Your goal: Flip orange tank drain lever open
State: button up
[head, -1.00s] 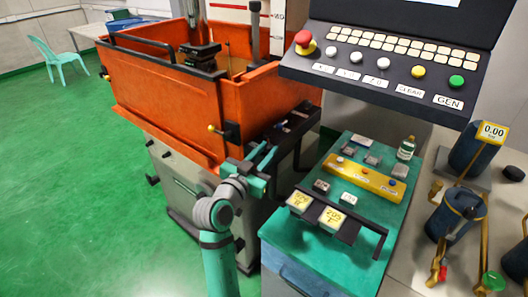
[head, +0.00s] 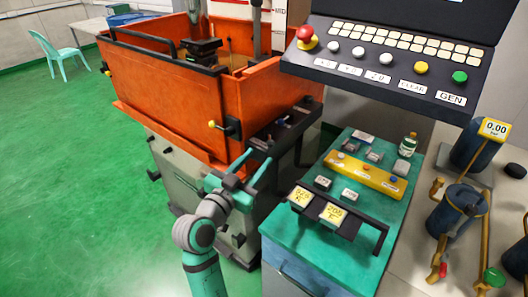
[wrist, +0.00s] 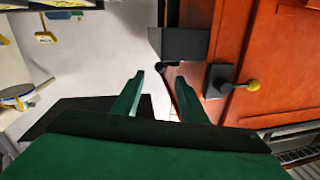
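The orange tank (head: 160,95) stands left of centre in the head view and fills the right of the wrist view (wrist: 285,50). Its drain lever (head: 213,124) has a yellow knob and sits by a black block low on the tank's near corner. In the wrist view the lever's yellow knob (wrist: 253,85) points right from the black block. My gripper (head: 259,162) is open and empty, below and right of the lever in the head view. In the wrist view its fingers (wrist: 159,80) are apart, left of the lever, and touch nothing I can see.
A black shelf (head: 283,133) juts out beside the tank near my gripper. A control panel (head: 385,60) hangs above a green-topped cabinet (head: 310,236) on the right. Blue canisters (head: 457,215) stand at far right. Green floor (head: 70,180) is free at left.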

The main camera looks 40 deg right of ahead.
jog(key=v, duration=0.3)
jog(key=shift+s+a, duration=0.15)
jog(key=shift+a, duration=0.15)
